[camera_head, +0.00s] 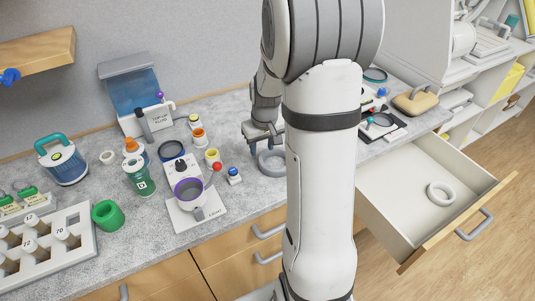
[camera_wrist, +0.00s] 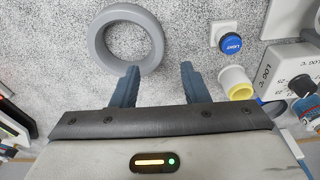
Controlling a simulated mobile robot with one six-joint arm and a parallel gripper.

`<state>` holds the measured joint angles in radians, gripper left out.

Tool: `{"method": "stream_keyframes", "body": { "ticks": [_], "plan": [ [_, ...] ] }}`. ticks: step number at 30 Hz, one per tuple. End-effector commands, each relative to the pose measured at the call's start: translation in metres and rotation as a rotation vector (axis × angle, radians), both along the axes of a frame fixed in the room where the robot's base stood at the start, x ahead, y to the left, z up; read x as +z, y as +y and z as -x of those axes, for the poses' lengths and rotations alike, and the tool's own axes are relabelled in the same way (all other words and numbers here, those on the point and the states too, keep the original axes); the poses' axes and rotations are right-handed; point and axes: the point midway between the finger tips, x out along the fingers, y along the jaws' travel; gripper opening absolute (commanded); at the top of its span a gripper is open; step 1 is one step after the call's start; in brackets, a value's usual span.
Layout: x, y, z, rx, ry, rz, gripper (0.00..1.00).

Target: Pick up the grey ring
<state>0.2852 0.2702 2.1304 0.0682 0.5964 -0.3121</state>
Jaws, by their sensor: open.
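A grey ring (camera_wrist: 97,40) lies flat on the speckled counter at the top left of the wrist view. In the head view the grey ring (camera_head: 268,171) shows just below my gripper (camera_head: 262,138), partly hidden by my arm. My gripper also shows in the wrist view (camera_wrist: 159,69), open and empty. Its left fingertip overlaps the ring's lower edge in the picture. The right fingertip is over bare counter, right of the ring. I cannot tell whether a finger touches the ring. A second, paler ring (camera_head: 432,195) lies in the open drawer.
A blue button block (camera_wrist: 231,44) and a yellow-rimmed cup (camera_wrist: 236,83) stand right of my fingers, near a white device (camera_wrist: 283,70). The open drawer (camera_head: 390,215) juts out at the right. Several jars and a vial rack (camera_head: 75,250) stand at left.

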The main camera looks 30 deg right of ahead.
Motion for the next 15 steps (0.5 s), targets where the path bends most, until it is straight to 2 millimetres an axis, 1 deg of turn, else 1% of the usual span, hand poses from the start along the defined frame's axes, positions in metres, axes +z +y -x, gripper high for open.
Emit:
{"method": "stream_keyframes", "body": {
  "ticks": [3,8,15],
  "plan": [
    [-0.013,-0.001,-0.002,0.0,0.004,-0.001,0.41],
    [-0.029,-0.001,-0.002,-0.001,0.004,-0.001,0.41],
    [-0.061,-0.003,0.0,0.0,0.004,-0.001,0.41]
  ]
}}
